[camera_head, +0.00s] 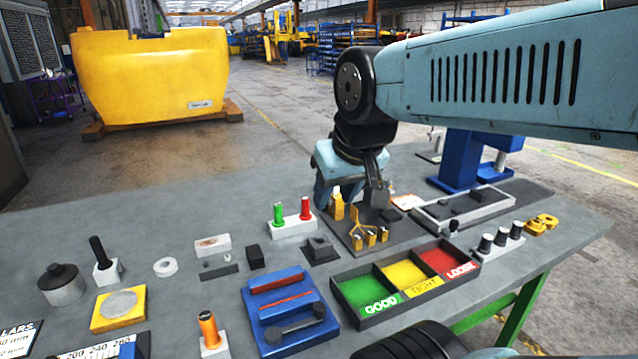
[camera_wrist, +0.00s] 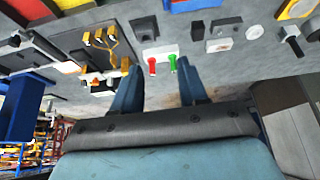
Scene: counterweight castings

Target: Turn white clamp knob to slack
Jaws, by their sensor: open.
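My gripper (camera_head: 337,198) is open and points down beside the clamp fixture (camera_head: 345,240). In the wrist view, its fingers (camera_wrist: 159,66) are spread with nothing held between them. The fixture is a dark plate with several small yellow clamps (camera_head: 370,238) bearing small pale tips. A taller yellow block (camera_head: 337,206) stands near the fingers. The clamps also show in the wrist view (camera_wrist: 108,38), left of the fingers. I cannot tell which pale part is the white clamp knob; my gripper and wrist hide part of the fixture.
A white block with green and red pegs (camera_head: 292,224) stands close left of my gripper. A sorting tray (camera_head: 362,322) with green, yellow and red compartments lies in front. A blue press (camera_head: 462,165) stands to the right. Black knobs (camera_head: 502,238) line the right side.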

